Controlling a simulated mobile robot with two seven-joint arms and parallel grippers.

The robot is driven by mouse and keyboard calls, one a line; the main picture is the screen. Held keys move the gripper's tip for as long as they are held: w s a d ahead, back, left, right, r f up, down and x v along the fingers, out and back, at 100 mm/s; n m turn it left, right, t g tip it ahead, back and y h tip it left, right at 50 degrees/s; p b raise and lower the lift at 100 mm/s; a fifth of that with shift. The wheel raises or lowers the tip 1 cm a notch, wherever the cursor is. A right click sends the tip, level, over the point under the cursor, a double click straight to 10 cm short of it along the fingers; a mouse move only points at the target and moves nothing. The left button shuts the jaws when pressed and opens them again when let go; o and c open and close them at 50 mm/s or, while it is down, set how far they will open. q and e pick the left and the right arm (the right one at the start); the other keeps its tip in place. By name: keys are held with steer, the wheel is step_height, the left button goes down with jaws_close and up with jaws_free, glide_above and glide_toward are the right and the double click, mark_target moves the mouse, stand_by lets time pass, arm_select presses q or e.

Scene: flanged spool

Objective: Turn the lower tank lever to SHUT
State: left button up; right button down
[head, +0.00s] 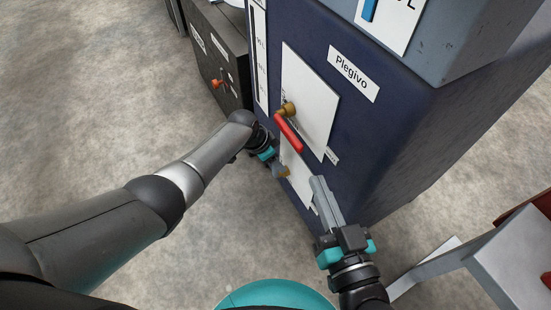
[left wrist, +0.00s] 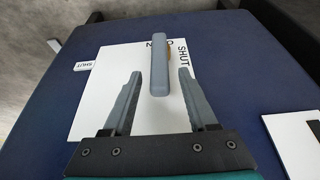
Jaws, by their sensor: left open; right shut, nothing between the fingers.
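The lower lever has a grey handle (left wrist: 160,68), seen in the left wrist view in front of a white plate (left wrist: 118,85) marked SHUT. My left gripper (left wrist: 160,75) is open, with one finger on each side of the handle and a gap on both sides. In the head view my left gripper (head: 273,165) is at the lower white plate (head: 297,178), beside a small brass-coloured part (head: 284,172). The lower handle is mostly hidden there. My right gripper (head: 321,190) is shut and empty, to the right of the lower plate.
The blue tank (head: 385,130) bears a Plegivo label (head: 353,74) and an upper white plate (head: 312,85) with a red lever (head: 289,133) just above my grippers. A dark box (head: 212,50) with an orange knob (head: 216,83) stands left. A grey bench (head: 515,265) is at lower right.

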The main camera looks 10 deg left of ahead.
arm_select(q)
jaws_close()
stand_by(0.3)
steer(key=shift+s+d+f, duration=0.1)
steer(key=shift+s+d, duration=0.05)
stand_by(0.9)
